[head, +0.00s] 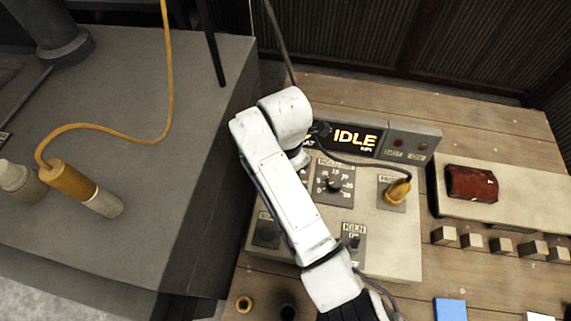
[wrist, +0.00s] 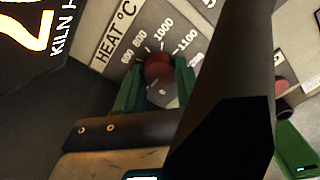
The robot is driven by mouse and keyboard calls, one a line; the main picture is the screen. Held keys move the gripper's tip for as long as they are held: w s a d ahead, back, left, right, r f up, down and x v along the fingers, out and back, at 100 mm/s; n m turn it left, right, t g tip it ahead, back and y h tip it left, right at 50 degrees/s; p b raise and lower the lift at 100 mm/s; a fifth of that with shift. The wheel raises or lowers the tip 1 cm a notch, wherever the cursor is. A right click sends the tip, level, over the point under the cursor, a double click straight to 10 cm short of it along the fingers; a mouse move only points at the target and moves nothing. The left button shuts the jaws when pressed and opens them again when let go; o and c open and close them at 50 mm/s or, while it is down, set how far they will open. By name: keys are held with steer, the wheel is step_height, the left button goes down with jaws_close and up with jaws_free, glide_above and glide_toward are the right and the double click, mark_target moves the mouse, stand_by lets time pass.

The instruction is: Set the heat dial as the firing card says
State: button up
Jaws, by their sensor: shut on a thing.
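The heat dial (wrist: 159,67) is a round red knob on the panel in the wrist view, beside a plate reading "HEAT °C". Marks for 600, 800, 1000 and 1100 show around it. My gripper (wrist: 158,78) has its green fingers on either side of the knob and is shut on it. I cannot tell which mark the dial points to. In the head view, my white arm hides the dial and the gripper. No readable firing card shows in either view.
The control panel (head: 385,262) carries an "IDLE" display (head: 355,137), a numbered black dial (head: 333,186), a kiln switch (head: 353,243) and a yellow plug (head: 398,191) with a cable. A red object (head: 471,184) lies on a box at right. A grey bench (head: 110,250) stands left.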

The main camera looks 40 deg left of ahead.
steer(key=m+p, duration=0.1)
steer(key=m, duration=0.3)
steer(key=shift+r+m+p, duration=0.1)
steer(key=shift+m+p, duration=0.2)
steer(key=shift+p, duration=0.1)
steer(key=m, duration=0.4)
steer(key=shift+m, duration=0.3)
steer(key=m, duration=2.3)
steer(key=shift+m, duration=2.4)
